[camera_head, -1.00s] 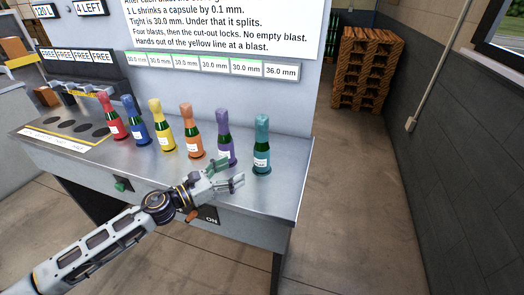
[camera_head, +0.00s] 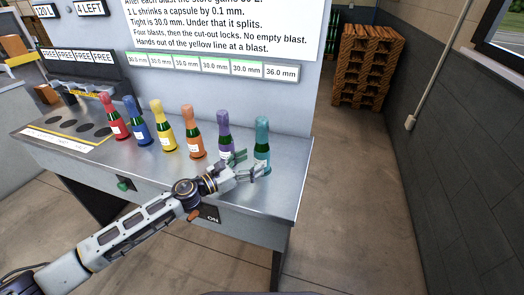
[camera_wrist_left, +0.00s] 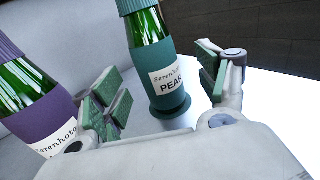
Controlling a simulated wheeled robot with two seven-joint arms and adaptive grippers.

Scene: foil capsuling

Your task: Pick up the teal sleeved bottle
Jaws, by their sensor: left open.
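The teal sleeved bottle (camera_head: 262,140) stands upright at the right end of the row on the steel bench. In the left wrist view the teal bottle (camera_wrist_left: 156,65) stands ahead, between the spread fingers, with a white label reading "PEAR". My left gripper (camera_head: 250,164) is open and empty, just in front of the bottle's lower part. In the left wrist view the left gripper (camera_wrist_left: 165,92) has one finger pad on each side of the bottle's line, apart from it. My right gripper is not in view.
The purple bottle (camera_head: 223,130) stands close to the left of my fingers. Orange (camera_head: 193,133), yellow, blue and red bottles continue the row leftward. The bench (camera_head: 285,185) has bare steel at its right end. A sign panel stands behind.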

